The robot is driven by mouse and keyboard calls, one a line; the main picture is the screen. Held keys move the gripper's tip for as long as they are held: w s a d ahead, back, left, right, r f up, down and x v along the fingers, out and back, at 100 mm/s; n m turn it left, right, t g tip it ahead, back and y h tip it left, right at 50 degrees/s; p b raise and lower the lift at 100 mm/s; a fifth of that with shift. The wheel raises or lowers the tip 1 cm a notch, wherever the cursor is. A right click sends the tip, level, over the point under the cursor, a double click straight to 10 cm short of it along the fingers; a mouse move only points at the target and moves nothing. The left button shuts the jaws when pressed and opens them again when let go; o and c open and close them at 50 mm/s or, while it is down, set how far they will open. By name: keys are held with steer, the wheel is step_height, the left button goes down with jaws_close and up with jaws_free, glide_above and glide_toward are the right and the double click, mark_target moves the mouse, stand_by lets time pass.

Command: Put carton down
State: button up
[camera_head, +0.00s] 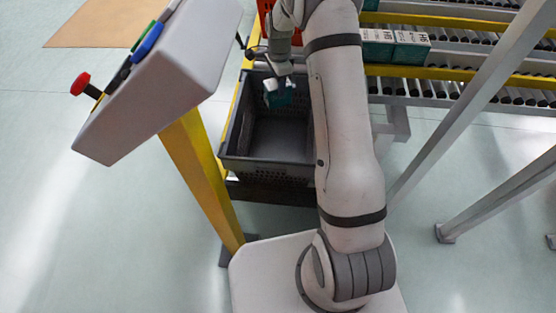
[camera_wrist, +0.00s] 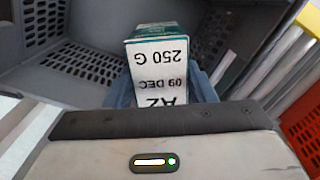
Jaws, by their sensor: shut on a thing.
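A small white and teal carton (camera_wrist: 160,72) with printed text, "250 G" and "09 DEC", is held at my gripper in the wrist view. My gripper (camera_head: 280,82) is shut on it; in the wrist view, blue-grey finger parts (camera_wrist: 204,88) show beside the carton. In the head view the carton (camera_head: 279,97) hangs over the far part of a dark grey tote (camera_head: 268,160). The tote's visible floor looks empty. The wrist view shows its perforated walls (camera_wrist: 82,63) around the carton. I cannot tell whether the carton touches the floor.
Roller conveyors (camera_head: 460,52) with yellow rails run at the upper right, with teal and white cartons (camera_head: 394,46) on them. A console with a red button (camera_head: 80,83) stands left on a yellow post (camera_head: 203,175).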

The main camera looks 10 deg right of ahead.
steer(key=w+f+m+b, duration=0.1)
steer(key=f+m+b, duration=0.1)
steer(key=f+b, duration=0.2)
steer(key=w+f+m+b, duration=0.1)
steer(key=f+b, duration=0.3)
steer(key=f, duration=0.4)
steer(key=w+f+m+b, duration=0.1)
steer(key=f+m+b, duration=0.1)
steer(key=f+b, duration=0.3)
steer(key=shift+w+f+m, duration=0.15)
steer(key=shift+w+f, duration=0.05)
steer(key=shift+f, duration=0.3)
steer(key=shift+w+f+m, duration=0.15)
steer(key=shift+w+f, duration=0.05)
steer(key=shift+f, duration=0.25)
steer(key=shift+f, duration=0.3)
steer(key=o, duration=1.1)
steer(key=shift+o, duration=0.2)
step_height(320, 180, up, 13)
steer(key=p, duration=0.4)
steer(key=shift+d+f, duration=0.2)
steer(key=shift+d, duration=0.1)
steer(key=shift+s, duration=0.1)
